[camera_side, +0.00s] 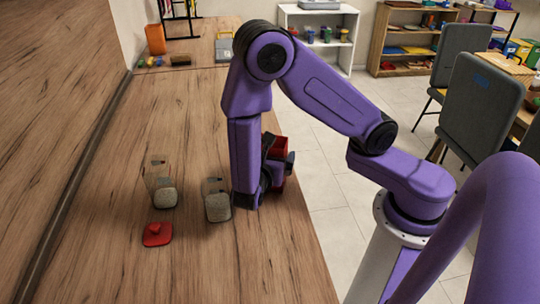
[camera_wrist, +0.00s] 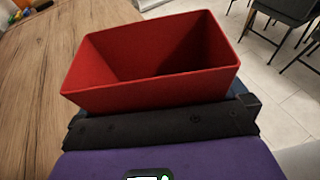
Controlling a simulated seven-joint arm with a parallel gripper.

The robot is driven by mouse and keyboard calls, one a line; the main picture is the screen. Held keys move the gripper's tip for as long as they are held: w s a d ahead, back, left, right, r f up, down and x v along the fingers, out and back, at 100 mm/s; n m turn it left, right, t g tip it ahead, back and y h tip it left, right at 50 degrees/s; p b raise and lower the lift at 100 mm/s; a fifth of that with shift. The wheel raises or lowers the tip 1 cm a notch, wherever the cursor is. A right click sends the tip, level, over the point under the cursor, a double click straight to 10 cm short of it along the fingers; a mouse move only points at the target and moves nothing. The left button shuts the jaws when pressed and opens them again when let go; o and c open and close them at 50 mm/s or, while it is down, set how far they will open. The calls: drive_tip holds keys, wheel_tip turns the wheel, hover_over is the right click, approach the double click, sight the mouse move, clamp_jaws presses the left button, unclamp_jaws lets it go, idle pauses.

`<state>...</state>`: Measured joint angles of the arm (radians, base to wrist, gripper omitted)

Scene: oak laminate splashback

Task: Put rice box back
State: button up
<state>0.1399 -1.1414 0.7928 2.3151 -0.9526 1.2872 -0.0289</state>
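Two clear boxes with beige, grainy contents that look like rice stand on the wooden counter. One rice box (camera_side: 163,194) is at the left; the other rice box (camera_side: 217,206) is just left of my wrist. A red lid with a knob (camera_side: 156,234) lies in front of the left box. My gripper (camera_side: 283,168) is at the counter's right edge, away from both boxes. An open red box (camera_wrist: 150,85) is right in front of it, its visible inside empty; part of it shows in the side view (camera_side: 281,147). The fingertips are hidden, so I cannot tell if they grip it.
The wooden counter (camera_side: 120,275) is clear in front of the lid. An orange container (camera_side: 155,39), small coloured items and a rack are at its far end. A wall borders it on the left. The floor, shelves and grey chairs (camera_side: 480,105) are to the right.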

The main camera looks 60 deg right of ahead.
drive_tip(key=shift+r, duration=0.1)
drive_tip(key=shift+s+a+r, duration=0.1)
drive_tip(key=shift+a+r, duration=0.05)
drive_tip(key=shift+a, duration=0.1)
drive_tip(key=v, duration=1.1)
drive_tip(key=shift+s+a, duration=0.15)
drive_tip(key=shift+r, duration=0.1)
drive_tip(key=s+d+r+m+g+y, duration=0.2)
drive_tip(key=s+d+m+y, duration=0.2)
drive_tip(key=s+y, duration=0.3)
drive_tip(key=s+d+r+m+g+y, duration=0.3)
drive_tip(key=s+d+m+y, duration=0.1)
drive_tip(key=s+y, duration=0.3)
drive_tip(key=shift+r+m, duration=0.2)
drive_tip(key=shift+m, duration=0.7)
